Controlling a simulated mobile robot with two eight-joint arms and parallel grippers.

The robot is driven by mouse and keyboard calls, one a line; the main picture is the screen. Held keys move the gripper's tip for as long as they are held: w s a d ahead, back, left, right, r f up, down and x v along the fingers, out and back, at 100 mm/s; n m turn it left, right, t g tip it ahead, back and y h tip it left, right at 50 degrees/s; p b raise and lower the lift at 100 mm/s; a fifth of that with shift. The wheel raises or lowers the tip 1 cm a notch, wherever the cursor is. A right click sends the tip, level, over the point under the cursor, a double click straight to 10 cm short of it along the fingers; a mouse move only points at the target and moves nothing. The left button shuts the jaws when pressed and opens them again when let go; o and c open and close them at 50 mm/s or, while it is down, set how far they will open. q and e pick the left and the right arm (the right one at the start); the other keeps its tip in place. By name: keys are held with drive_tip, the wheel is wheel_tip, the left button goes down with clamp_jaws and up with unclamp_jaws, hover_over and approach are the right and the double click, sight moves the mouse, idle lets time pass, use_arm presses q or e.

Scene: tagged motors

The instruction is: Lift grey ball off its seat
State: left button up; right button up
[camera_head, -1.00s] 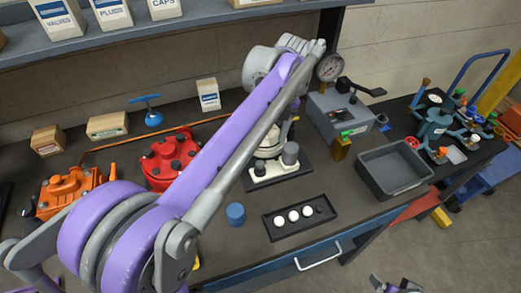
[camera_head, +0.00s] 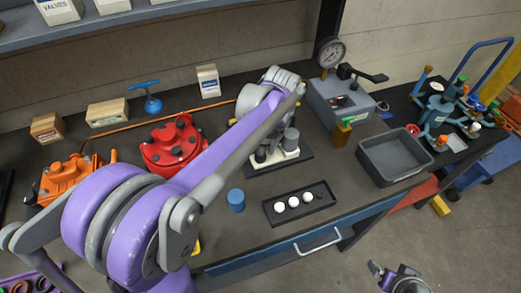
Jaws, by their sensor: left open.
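My left arm reaches across the bench to a pale pump body (camera_head: 285,156) on a dark base plate. My left gripper (camera_head: 259,135) is at the pump, mostly hidden behind my own wrist and forearm; it is open. I cannot make out the grey ball or its seat; the arm covers much of the pump.
A blue cylinder (camera_head: 236,200) stands left of the tray. A red pump (camera_head: 172,148) and an orange one (camera_head: 72,178) stand further left. A grey bin (camera_head: 362,158) and a gauge box (camera_head: 335,108) are at right. Bare bench lies around the black tray.

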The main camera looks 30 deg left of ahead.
sight(262, 148)
use_arm(q)
clamp_jaws()
idle(0.3)
drive_tip(key=shift+r, duration=0.1)
wheel_tip(262, 148, up, 9)
drive_tip(key=shift+f, duration=0.1)
wheel_tip(262, 148, up, 4)
drive_tip(key=shift+w+p, duration=0.15)
drive_tip(key=shift+p, duration=0.8)
use_arm(e)
drive_tip(key=r, duration=0.1)
drive_tip(key=w+r, duration=0.1)
drive_tip(key=shift+w+r, duration=0.2)
drive_tip(key=shift+r, duration=0.15)
drive_tip(key=shift+s, duration=0.1)
